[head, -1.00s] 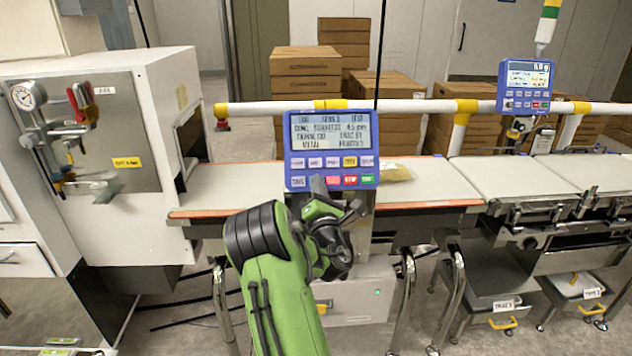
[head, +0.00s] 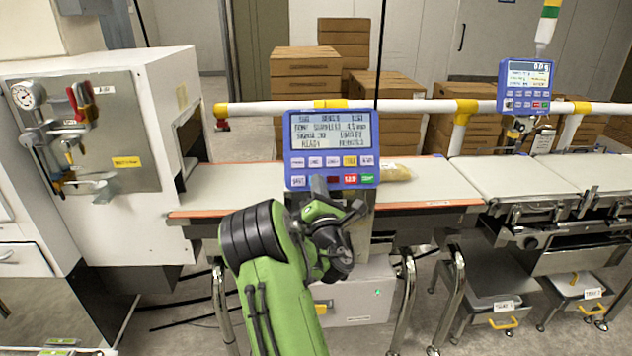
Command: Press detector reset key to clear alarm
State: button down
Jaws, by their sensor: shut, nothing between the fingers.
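The blue detector panel (head: 332,150) stands in front of the belt, with a lit screen (head: 330,131) above two rows of keys. The bottom line of the screen seems to read READY. In the bottom row, a dark red unlit key (head: 334,180) shows just right of my gripper; its label is too small to read. My green arm reaches up from below. My gripper (head: 319,184) is shut and empty, its tip over the lower key row, left of the dark red key. It hides part of that row; I cannot tell whether it touches a key.
A yellowish bag (head: 396,172) lies on the belt (head: 235,187) behind the panel's right side. A second blue panel (head: 525,87) stands at the right by the weigher. A white rail (head: 400,107) crosses behind. A white cabinet (head: 130,150) stands at the left.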

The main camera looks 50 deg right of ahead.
jog(key=shift+s+a+r, duration=0.55)
jog(key=shift+s+a, duration=0.2)
jog(key=shift+a, duration=0.1)
jog(key=shift+s+a+r, duration=0.55)
jog(key=shift+s+a, duration=0.15)
jog(key=shift+a, duration=0.15)
jog(key=shift+s+a+r+b, duration=0.15)
jog(key=shift+s+a+r, duration=0.55)
jog(key=shift+s+a, duration=0.25)
jog(key=shift+s+a+r+b, duration=0.15)
jog(key=shift+s+a+r, duration=0.6)
jog(key=shift+a, duration=0.25)
